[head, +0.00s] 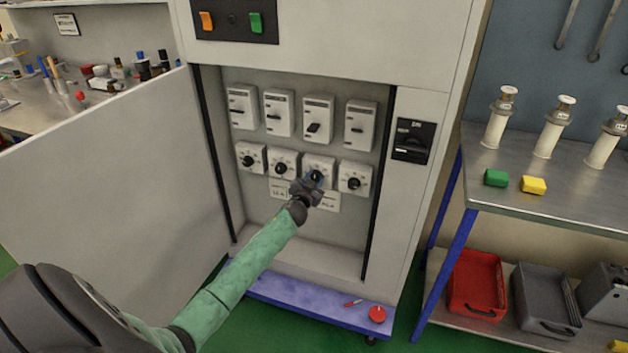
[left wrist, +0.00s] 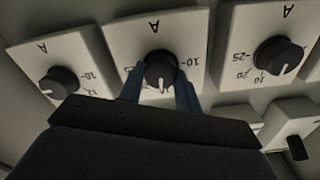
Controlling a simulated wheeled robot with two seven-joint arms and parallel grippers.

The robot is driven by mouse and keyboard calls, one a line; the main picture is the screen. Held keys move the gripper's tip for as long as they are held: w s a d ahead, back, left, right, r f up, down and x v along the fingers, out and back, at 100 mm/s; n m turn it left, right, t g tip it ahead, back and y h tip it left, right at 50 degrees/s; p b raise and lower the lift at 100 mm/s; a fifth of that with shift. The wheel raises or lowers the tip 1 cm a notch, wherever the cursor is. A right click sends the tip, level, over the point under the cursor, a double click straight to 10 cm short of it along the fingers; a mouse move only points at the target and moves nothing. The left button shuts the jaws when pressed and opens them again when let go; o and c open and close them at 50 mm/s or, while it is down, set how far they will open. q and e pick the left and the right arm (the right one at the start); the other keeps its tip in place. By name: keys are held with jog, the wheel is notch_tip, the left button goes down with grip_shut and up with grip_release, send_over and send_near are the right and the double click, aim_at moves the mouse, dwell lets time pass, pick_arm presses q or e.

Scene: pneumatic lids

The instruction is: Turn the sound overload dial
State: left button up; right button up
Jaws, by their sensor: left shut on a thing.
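Several white overload units with round black dials sit in a row inside the open cabinet (head: 300,240). My left gripper (head: 315,178) is at the third dial unit from the left (head: 318,162). In the left wrist view, its two blue fingers (left wrist: 160,85) stand on either side of that unit's black dial (left wrist: 160,72), shut on it. The dial faces show upside down there, marked "A" with numbers. The neighbouring dials (left wrist: 276,56) and (left wrist: 60,82) stand free at either side. Which dial is the sound one cannot be read. My right gripper is not in view.
Several breakers (head: 278,114) sit above the dials, and label plates (head: 328,201) below. The cabinet door (head: 120,170) stands open at left. A metal bench (head: 550,190) stands at right.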

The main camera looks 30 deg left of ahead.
pick_arm(q)
jog(key=m, duration=0.4)
jog(key=shift+d, duration=0.1)
jog(key=shift+f+m, duration=0.15)
jog(key=shift+m, duration=1.55)
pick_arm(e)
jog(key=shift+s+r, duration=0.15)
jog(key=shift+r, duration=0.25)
pick_arm(q)
jog(key=o, duration=1)
jog(key=shift+c, duration=0.2)
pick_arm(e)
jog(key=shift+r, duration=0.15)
pick_arm(q)
jog(key=shift+s+d, duration=0.1)
jog(key=shift+s, duration=0.35)
jog(key=v, duration=0.7)
jog(key=shift+b, duration=0.35)
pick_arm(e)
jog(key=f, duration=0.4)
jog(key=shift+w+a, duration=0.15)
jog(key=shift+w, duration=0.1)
